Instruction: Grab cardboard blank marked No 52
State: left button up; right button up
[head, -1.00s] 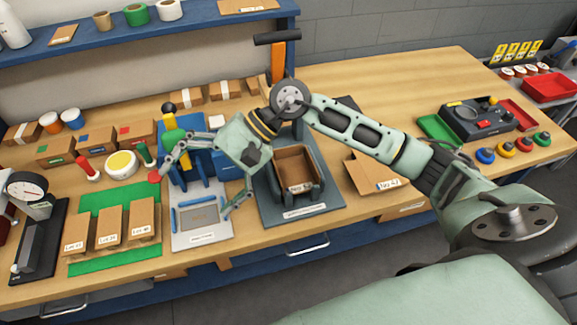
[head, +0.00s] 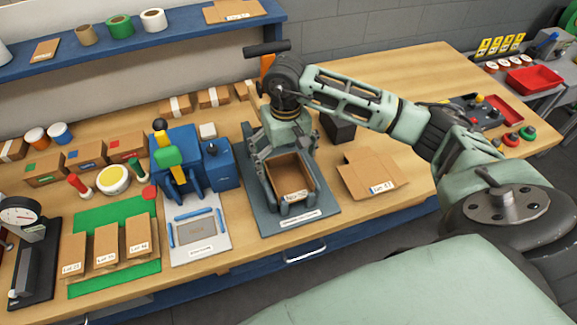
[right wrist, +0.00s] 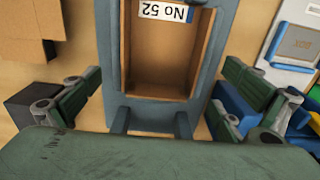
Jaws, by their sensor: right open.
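The cardboard blank marked No 52 (head: 295,194) sits as an open box shape in a dark grey holder (head: 322,216) on the bench. In the right wrist view the No 52 blank (right wrist: 160,60) is in the upper middle, its label upside down. My right gripper (head: 287,152) is open over the back end of the holder. In the right wrist view my right gripper's fingers (right wrist: 162,88) are spread on either side of the holder, apart from the blank. My left gripper is not in view.
A blue press (head: 178,165) and a grey plate (head: 200,250) stand left of the holder. Another cardboard blank (head: 368,172) lies to the right.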

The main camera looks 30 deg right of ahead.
jog(key=shift+f, duration=1.05)
jog(key=c, duration=1.1)
jog(key=shift+c, duration=0.5)
